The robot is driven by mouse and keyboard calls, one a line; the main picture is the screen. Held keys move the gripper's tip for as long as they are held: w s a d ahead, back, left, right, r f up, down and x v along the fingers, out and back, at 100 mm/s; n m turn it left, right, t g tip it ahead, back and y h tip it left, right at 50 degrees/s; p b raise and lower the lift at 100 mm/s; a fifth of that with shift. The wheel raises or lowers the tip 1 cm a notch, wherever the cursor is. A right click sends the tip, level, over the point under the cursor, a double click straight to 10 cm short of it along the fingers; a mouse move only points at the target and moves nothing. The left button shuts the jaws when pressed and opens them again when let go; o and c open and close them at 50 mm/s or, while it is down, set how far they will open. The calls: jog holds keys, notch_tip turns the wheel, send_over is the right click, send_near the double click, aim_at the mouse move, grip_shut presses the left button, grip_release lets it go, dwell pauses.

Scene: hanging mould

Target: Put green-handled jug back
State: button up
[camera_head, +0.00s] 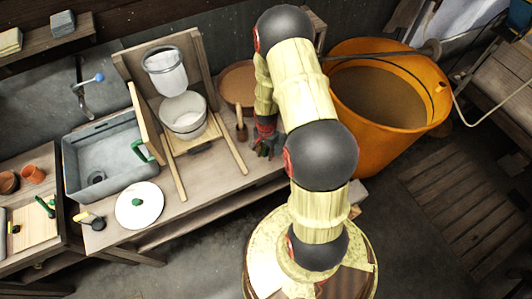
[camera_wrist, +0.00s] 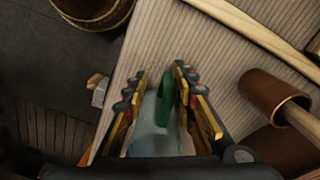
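The green-handled jug (camera_wrist: 153,140) has a pale blue-grey body. In the wrist view it lies between the two fingers of my gripper (camera_wrist: 161,72), with its green handle (camera_wrist: 167,100) upright in the gap near the right finger. The jug fills most of the gap; whether the fingers press on it I cannot tell. In the head view my gripper (camera_head: 265,147) is low over the bench near its front edge, just right of a brown pot. A little green shows among the fingers there; the jug's body is mostly hidden. Another green handle (camera_head: 143,150) shows at the sink's right side.
The brown pot (camera_wrist: 275,95) with a wooden stick stands close to my gripper's right in the wrist view. An orange tub (camera_head: 428,95) is rightward.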

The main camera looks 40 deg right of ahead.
jog(key=shift+w+r, duration=0.1)
jog(key=shift+r, duration=0.45)
jog(key=a+r+n+t, duration=0.1)
jog(key=a+r+n, duration=0.35)
jog(key=r, duration=1.25)
jog(key=a+r+n+t, duration=0.25)
jog(key=a+r, duration=0.35)
jog(key=r, duration=1.2)
jog(key=s+a+r+n+t, duration=0.2)
jog(key=s+a+r+n, duration=0.6)
jog(key=s+r, duration=0.4)
jog(key=shift+s+a+r, duration=0.4)
jog(key=shift+s+a, duration=0.35)
jog(key=shift+s, duration=0.25)
jog(key=shift+f, duration=0.1)
notch_tip(320, 180, down, 14)
jog(key=b, duration=1.3)
jog(key=shift+b, duration=0.4)
